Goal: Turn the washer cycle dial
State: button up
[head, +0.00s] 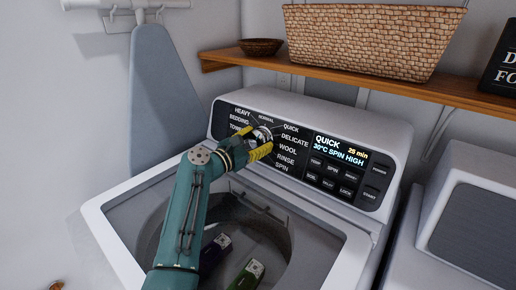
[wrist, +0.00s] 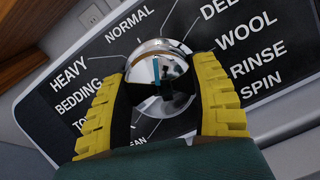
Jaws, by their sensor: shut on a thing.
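The washer cycle dial (wrist: 160,70) is a shiny chrome knob on the black control panel. Cycle names such as HEAVY, NORMAL, WOOL and RINSE ring it. In the head view the dial (head: 264,134) shows only partly behind my gripper. My gripper (head: 254,141) has yellow ribbed fingers and is shut on the dial, one finger on each side. The wrist view also shows my gripper (wrist: 162,90) around the dial. The washer display (head: 341,150) reads QUICK, 25 min, 30°C SPIN HIGH. The dial's pointer mark cannot be made out.
The washer lid opening (head: 262,225) lies below my arm, with a dark and a green bottle (head: 247,275) in view there. A wooden shelf (head: 380,82) with a wicker basket (head: 370,40) runs above. An ironing board (head: 160,90) stands at left. The dryer (head: 465,220) is at right.

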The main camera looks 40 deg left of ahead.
aim_at(258, 131)
jog(key=shift+f+m, duration=0.1)
jog(key=shift+m, duration=0.3)
jog(key=o, duration=1.2)
notch_tip(258, 131, up, 10)
